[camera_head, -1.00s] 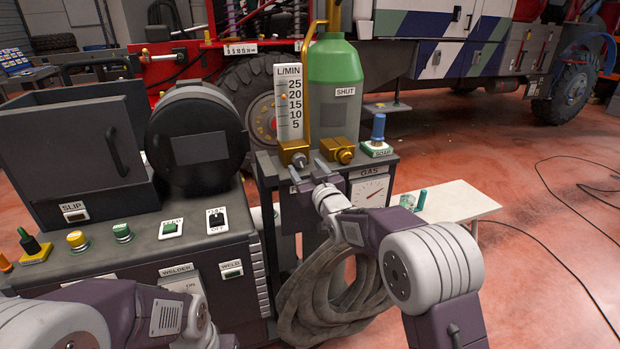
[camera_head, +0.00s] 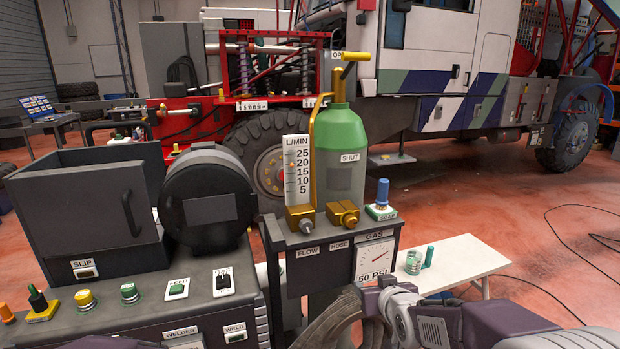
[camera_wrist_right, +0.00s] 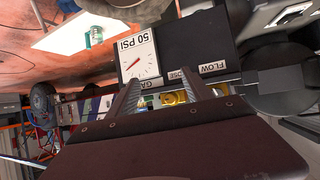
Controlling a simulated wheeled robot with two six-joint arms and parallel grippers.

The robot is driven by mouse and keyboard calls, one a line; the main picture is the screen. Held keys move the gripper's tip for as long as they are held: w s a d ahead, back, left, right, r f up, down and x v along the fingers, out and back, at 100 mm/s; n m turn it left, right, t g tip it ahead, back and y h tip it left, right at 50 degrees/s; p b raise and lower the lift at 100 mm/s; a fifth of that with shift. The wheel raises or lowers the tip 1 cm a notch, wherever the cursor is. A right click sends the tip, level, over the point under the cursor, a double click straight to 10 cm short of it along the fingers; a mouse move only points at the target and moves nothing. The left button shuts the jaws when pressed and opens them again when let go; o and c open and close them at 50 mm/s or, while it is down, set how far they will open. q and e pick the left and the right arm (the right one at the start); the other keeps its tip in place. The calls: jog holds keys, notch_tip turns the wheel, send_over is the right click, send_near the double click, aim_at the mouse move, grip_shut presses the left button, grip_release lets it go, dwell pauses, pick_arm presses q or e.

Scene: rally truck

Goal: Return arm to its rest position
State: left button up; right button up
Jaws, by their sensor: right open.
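My right gripper (camera_head: 376,288) is low in front of the gas panel, just under the GAS gauge (camera_head: 374,259) in the head view. Its fingers are only partly visible there. In the right wrist view the gripper (camera_wrist_right: 160,88) shows two separated fingers with nothing held between them. The gauge, labelled 50 PSI, also shows beyond them in that view (camera_wrist_right: 139,57). My right arm comes in from the lower right. Only a sliver of my left arm shows at the bottom edge, and the left gripper is out of frame.
The gas unit carries a green cylinder (camera_head: 340,133), a flow scale (camera_head: 297,172), brass knobs (camera_head: 343,214) and a blue-topped SOAP item (camera_head: 382,199). Coiled hose (camera_head: 335,322) hangs below. The welder console (camera_head: 165,310) stands left, a white table (camera_head: 468,259) right. Open floor lies farther right.

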jog(key=s+f+g, duration=0.3)
jog(key=s+f, duration=0.1)
jog(key=s, duration=0.4)
jog(key=s+d+f+m+g, duration=0.1)
jog(key=s+f+g, duration=0.3)
jog(key=s, duration=0.4)
jog(key=s+d+f+g, duration=0.1)
jog(key=s+f+g, duration=0.2)
jog(key=s+f, duration=0.3)
jog(key=shift+s+f+g+h, duration=0.15)
jog(key=shift+s+g+h, duration=0.2)
jog(key=shift+s, duration=0.85)
